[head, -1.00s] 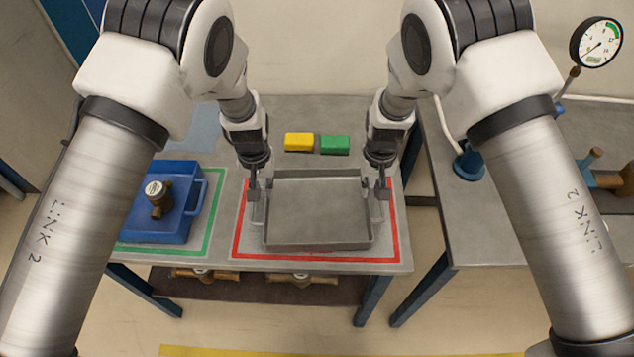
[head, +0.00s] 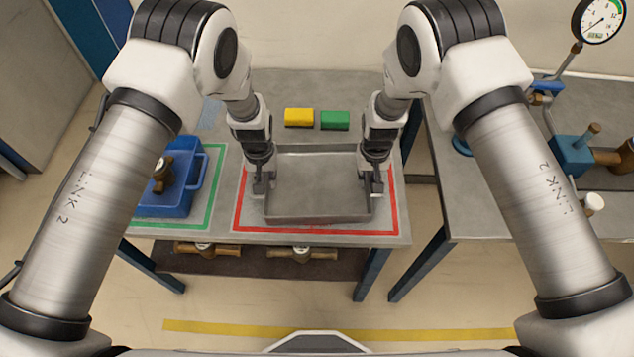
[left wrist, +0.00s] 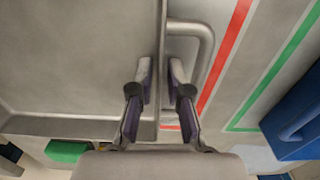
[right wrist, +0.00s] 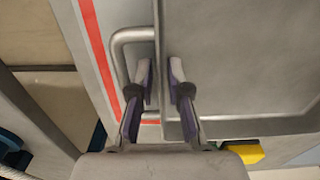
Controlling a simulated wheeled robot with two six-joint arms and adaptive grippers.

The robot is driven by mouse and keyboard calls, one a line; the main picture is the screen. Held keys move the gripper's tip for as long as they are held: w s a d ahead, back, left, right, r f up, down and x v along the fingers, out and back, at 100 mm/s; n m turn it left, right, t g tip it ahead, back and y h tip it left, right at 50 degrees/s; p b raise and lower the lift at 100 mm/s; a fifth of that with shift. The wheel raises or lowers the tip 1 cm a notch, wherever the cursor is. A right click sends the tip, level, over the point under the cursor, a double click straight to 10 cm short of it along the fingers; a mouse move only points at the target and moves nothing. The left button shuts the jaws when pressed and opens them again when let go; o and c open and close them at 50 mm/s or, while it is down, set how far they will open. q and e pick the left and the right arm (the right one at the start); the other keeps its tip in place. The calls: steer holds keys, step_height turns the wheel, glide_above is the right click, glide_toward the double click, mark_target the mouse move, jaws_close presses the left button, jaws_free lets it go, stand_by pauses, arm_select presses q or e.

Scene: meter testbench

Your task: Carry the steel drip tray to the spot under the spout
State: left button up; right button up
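The steel drip tray (head: 318,212) is a shallow grey rectangular pan with a bar handle on each short side. It sits level inside the red outline on the bench. My left gripper (head: 263,186) is at the tray's left wall; in the left wrist view (left wrist: 160,75) its fingers lie close on both sides of that wall, beside the handle (left wrist: 208,50). My right gripper (head: 375,184) is at the right wall; in the right wrist view (right wrist: 160,75) its fingers flank that wall the same way, beside the handle (right wrist: 118,55). The spout is not clearly seen.
A blue bin (head: 178,203) with a brass meter stands in the green outline on the left. Yellow (head: 299,117) and green (head: 335,121) blocks lie behind the tray. A second bench (head: 485,210) with a gauge (head: 600,18) and piping stands right, across a gap.

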arm_select(q)
steer(key=shift+w+f, duration=0.15)
steer(key=shift+f, duration=0.05)
arm_select(e)
steer(key=shift+w+f, duration=0.15)
steer(key=shift+f, duration=0.05)
arm_select(q)
jaws_close()
arm_select(e)
jaws_close()
arm_select(q)
steer(key=shift+r, duration=0.15)
arm_select(e)
steer(key=shift+r, duration=0.2)
